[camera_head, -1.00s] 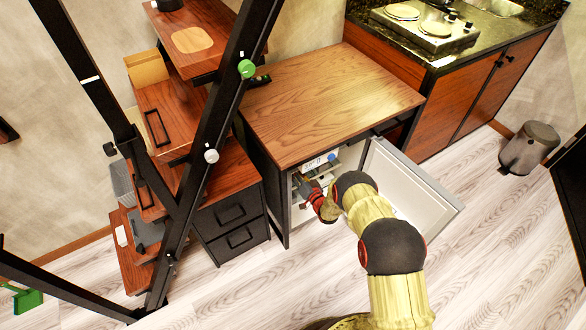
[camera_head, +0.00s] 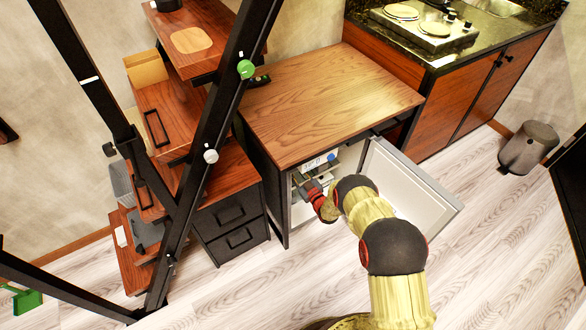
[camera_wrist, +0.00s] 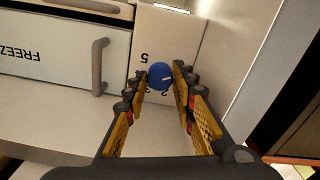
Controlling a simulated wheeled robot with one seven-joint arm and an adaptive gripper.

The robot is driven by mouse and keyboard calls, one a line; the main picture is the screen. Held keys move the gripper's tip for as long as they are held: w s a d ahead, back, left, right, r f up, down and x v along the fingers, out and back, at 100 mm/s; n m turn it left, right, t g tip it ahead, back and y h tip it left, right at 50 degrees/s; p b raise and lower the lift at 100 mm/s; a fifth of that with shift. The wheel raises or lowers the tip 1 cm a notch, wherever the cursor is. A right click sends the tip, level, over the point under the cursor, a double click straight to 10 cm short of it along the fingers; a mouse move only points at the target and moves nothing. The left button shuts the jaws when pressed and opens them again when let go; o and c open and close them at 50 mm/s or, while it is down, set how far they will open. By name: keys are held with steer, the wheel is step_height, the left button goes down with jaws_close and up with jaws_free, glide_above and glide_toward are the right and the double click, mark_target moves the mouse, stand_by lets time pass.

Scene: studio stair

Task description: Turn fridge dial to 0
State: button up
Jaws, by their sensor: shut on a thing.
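The small blue round fridge dial (camera_wrist: 160,78) shows in the wrist view on a pale panel (camera_wrist: 163,35) inside the fridge. It has a small light mark on its face, and dark numbers stand around it, with a 5 readable above left. My gripper (camera_wrist: 161,75) has its two yellow-and-black fingers shut on the dial, one on each side. They hide part of the panel and its numbers. In the head view my gripper (camera_head: 309,187) reaches inside the open fridge under the wooden top. The white fridge door (camera_head: 435,187) stands open to the right.
A white freezer compartment with a grey handle (camera_wrist: 99,67) lies left of the dial. The fridge side wall is close on the right. A wooden counter top (camera_head: 330,95) overhangs the fridge. A black drawer unit (camera_head: 232,222) stands at left.

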steer(key=shift+s+f+n, duration=0.1)
steer(key=shift+f+n, duration=0.1)
steer(key=shift+n, duration=0.4)
steer(key=o, duration=1.2)
steer(key=shift+r, duration=0.1)
steer(key=shift+c, duration=0.2)
steer(key=v, duration=0.8)
steer(key=shift+d, duration=0.15)
